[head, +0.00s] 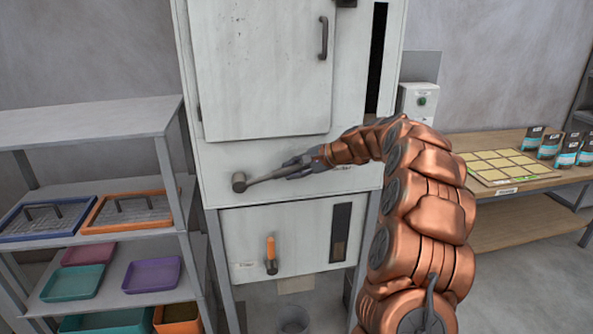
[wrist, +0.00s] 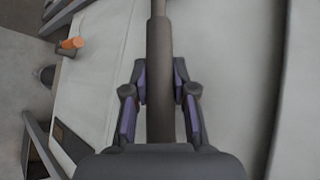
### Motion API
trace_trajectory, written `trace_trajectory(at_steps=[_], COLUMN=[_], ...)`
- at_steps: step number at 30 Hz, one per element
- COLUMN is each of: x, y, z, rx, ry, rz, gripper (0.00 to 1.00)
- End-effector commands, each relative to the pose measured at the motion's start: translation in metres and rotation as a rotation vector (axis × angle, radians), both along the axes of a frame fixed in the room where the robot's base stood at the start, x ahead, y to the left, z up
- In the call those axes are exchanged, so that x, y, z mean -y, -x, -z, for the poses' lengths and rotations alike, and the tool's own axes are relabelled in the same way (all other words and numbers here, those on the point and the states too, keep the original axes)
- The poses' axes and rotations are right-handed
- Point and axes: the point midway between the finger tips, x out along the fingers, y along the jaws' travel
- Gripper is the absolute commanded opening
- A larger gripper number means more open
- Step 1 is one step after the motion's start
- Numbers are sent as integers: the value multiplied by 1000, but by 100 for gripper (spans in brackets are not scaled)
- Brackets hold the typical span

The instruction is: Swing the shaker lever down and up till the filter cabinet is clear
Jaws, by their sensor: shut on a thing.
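The filter cabinet (head: 262,80) is a pale metal box on legs in the middle of the head view. The shaker lever (head: 262,178) extends right from a round grey pivot on its front, close to level and rising slightly toward my gripper. My gripper (head: 292,169) is shut around the lever's outer part. In the wrist view, the lever's thick dark grip (wrist: 159,50) runs between both fingers of my gripper (wrist: 160,82). A tall dark slot (head: 376,60) shows at the cabinet's upper right; its contents cannot be made out.
An orange-handled part (head: 270,250) and a dark window (head: 340,232) are on the lower front. A bucket (head: 293,320) stands below. A shelf rack (head: 90,120) with trays is at left. A wooden bench (head: 520,185) with a sample board and several pouches is at right.

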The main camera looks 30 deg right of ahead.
Motion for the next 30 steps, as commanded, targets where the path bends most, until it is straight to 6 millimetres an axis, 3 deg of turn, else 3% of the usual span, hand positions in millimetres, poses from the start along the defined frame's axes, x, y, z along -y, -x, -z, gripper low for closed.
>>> trace_trajectory(at_steps=[2,3,10,22,30], x=[-1,-1,1,5,28], y=[0,0,0,4,32], z=[-1,-1,-1,-4,-28], rx=[1,1,1,2,4], ry=[-2,-2,-2,0,-2], rz=[-2,-2,0,1,2], gripper=[0,28,52,52,52])
